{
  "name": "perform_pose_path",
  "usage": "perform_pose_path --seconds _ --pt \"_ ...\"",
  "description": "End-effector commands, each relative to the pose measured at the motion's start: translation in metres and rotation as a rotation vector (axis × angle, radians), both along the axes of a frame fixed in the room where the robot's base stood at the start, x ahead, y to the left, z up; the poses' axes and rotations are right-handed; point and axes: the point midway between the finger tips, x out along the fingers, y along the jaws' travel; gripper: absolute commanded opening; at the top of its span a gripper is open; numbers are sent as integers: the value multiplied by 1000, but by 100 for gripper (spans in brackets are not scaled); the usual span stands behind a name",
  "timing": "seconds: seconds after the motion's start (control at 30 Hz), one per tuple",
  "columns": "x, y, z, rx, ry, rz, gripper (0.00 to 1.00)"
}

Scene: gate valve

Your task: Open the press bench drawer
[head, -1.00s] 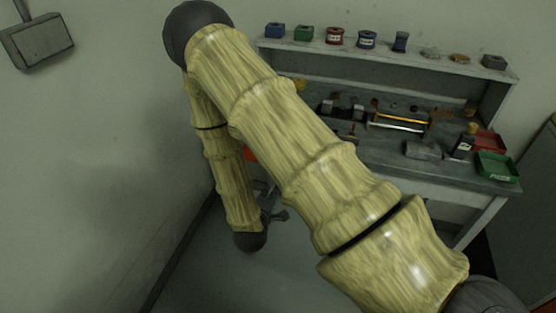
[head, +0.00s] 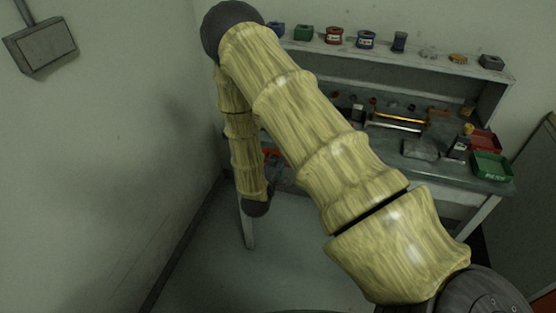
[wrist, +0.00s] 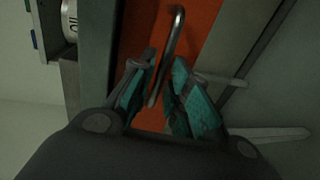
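The orange drawer front (wrist: 196,22) fills the upper middle of the wrist view, with a bar handle (wrist: 174,42) on it. My gripper (wrist: 164,64) is open, with one teal-padded finger on each side of the handle, and a gap shows between bar and pads. I cannot tell whether either finger touches it. In the head view a small strip of the orange drawer (head: 276,153) shows beside my forearm under the bench top. My gripper (head: 284,176) is mostly hidden there by the arm and is dark.
The press bench (head: 470,184) stands against the back wall, with tools and a green bin (head: 492,166) on top. Several small items line its upper shelf (head: 430,66). A bench leg (head: 247,228) stands near my wrist. The floor (head: 290,270) in front is clear.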

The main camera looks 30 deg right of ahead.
Motion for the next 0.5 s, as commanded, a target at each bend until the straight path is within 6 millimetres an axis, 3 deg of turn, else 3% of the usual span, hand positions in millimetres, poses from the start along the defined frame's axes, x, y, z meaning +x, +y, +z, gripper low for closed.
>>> perform_pose_path --seconds 0.5 --pt "9 -11 -3 0 0 1 18"
